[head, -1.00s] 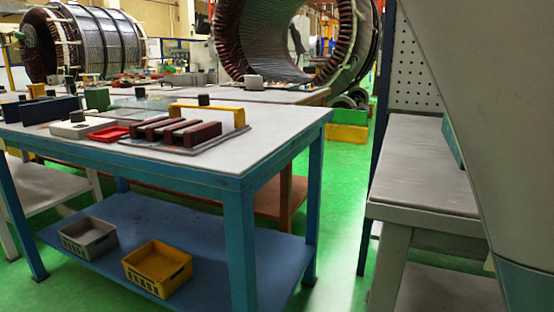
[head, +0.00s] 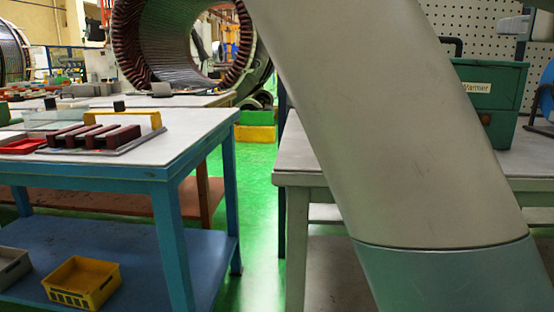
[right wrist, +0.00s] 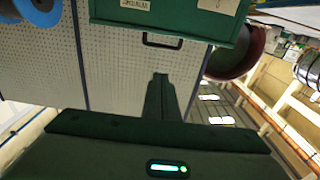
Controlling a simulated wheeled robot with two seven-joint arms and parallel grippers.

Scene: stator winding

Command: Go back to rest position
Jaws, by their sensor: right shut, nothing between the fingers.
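My right gripper (right wrist: 159,80) shows in the right wrist view, its dark fingers together with nothing between them. A pale pegboard and a green box with labels (right wrist: 180,22) lie beyond it, apart from the fingers. In the head view, a large grey link of my arm crosses the picture from top centre to lower right; the gripper itself is out of that picture. My left gripper is in neither view.
A blue-framed table (head: 180,158) with dark red bars (head: 95,136) stands left. Right, a grey bench (head: 300,150) carries a green box marked Warmer (head: 500,92) below a pegboard (head: 500,35). Green floor (head: 258,210) is clear between them. A large stator (head: 130,45) stands behind.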

